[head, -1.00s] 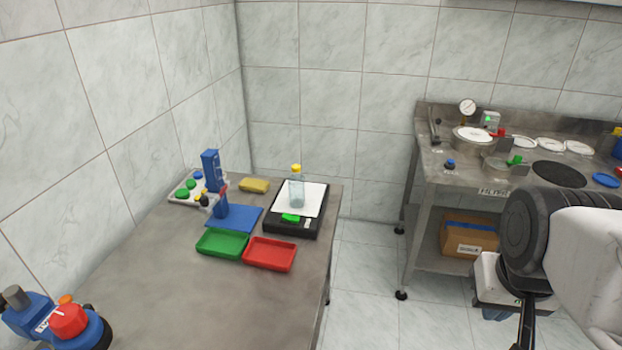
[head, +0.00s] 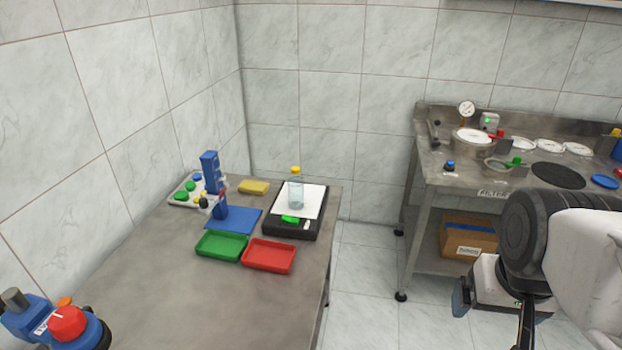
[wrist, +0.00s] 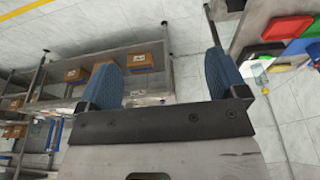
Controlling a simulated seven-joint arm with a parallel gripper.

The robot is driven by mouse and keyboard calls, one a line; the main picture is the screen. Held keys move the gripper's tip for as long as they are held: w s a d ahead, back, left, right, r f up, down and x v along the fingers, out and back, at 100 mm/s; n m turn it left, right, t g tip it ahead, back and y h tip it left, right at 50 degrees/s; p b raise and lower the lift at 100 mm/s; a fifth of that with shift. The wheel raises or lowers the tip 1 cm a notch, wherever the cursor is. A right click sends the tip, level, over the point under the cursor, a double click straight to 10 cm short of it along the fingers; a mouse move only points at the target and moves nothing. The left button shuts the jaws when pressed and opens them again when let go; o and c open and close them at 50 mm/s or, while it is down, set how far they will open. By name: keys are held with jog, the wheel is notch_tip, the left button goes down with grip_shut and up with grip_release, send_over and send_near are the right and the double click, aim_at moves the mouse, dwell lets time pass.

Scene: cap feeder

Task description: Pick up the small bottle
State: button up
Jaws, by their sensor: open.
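The small bottle (head: 296,194) is clear with a yellow cap and stands upright on the white top of a black scale (head: 283,227) at the back right of the left table. In the wrist view, a clear shape that looks like the bottle (wrist: 260,76) shows small at the right, beyond the right finger. My gripper (wrist: 160,65) is open and empty, its two blue fingers wide apart. In the head view one blue finger (head: 461,298) shows low on the right, well away from the bottle, over the floor; the rest is hidden behind my arm.
A green tray (head: 222,257) and a red tray (head: 268,268) lie before the scale. A blue upright device (head: 211,172) and a yellow sponge (head: 254,187) are to its left. A steel bench (head: 455,190) stands right, across a floor gap. The table's front is mostly clear.

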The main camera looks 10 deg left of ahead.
jog(key=w+a+r+n, duration=0.2)
jog(key=w+a+r, duration=0.1)
jog(key=w, duration=0.5)
jog(key=w+a+r+n, duration=0.2)
jog(key=w, duration=0.6)
jog(key=n+g, duration=0.2)
jog(key=n, duration=0.6)
send_over(295, 168)
jog(key=s+d, duration=0.5)
jog(key=d, duration=0.3)
jog(key=s+d, duration=0.5)
jog(key=d, duration=0.3)
notch_tip(295, 168, down, 6)
jog(key=w+a+f+n, duration=0.1)
jog(key=w+a+f, duration=0.2)
jog(key=a, duration=0.2)
jog(key=w+a+f+n, duration=0.1)
jog(key=w+a+f, duration=0.2)
jog(key=a, duration=0.2)
jog(key=w+a+f+n, duration=0.1)
jog(key=w+a+f, duration=0.2)
jog(key=a, duration=0.2)
jog(key=shift+w+a+f+n+g, duration=0.1)
jog(key=shift+w+f+n+g, duration=0.2)
jog(key=shift+w+n, duration=0.1)
jog(key=shift+w+a+f, duration=0.15)
jog(key=shift+a+f, duration=0.15)
jog(key=shift+a, duration=0.1)
jog(key=shift+f, duration=1.25)
